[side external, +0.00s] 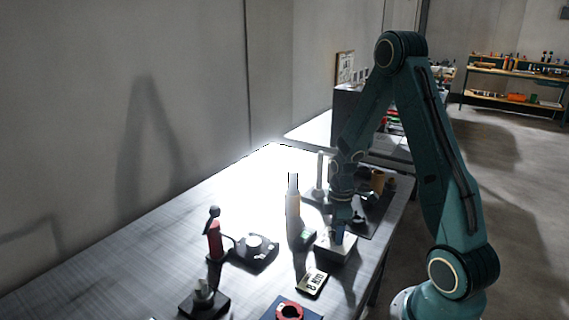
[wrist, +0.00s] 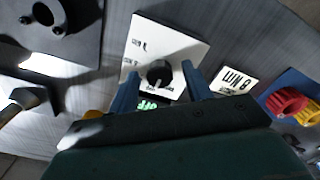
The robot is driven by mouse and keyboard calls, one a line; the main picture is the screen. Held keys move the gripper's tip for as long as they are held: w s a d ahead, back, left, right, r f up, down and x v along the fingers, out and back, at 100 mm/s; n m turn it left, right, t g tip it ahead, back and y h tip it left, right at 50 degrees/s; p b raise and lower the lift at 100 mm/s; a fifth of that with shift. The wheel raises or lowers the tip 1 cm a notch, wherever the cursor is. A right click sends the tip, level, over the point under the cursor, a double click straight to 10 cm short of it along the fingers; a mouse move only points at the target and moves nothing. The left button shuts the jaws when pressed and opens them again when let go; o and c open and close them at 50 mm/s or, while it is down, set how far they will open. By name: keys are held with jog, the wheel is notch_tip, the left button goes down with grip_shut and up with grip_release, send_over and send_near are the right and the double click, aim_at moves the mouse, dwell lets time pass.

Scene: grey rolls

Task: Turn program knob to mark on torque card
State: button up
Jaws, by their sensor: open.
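The program knob (wrist: 158,73) is a black round knob on a white panel (wrist: 150,40) with small printed labels. In the side view the white box (side external: 335,250) stands near the table's right edge. My gripper (wrist: 160,68) is open, with one blue finger on each side of the knob; I cannot tell whether they touch it. In the side view my gripper (side external: 339,230) points down over the box and hides the knob. The torque card (wrist: 236,80) lies beside the panel and appears to read 8 NM, upside down; it also shows in the side view (side external: 312,281).
A green lit display (wrist: 148,106) is partly hidden by my gripper. A red ring-shaped part (side external: 289,311) sits on a blue base near the front. A red-handled tool (side external: 215,240) and a black fixture (side external: 255,252) stand left. The table's far left is clear.

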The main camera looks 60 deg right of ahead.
jog(key=c, duration=1)
jog(key=shift+o, duration=0.2)
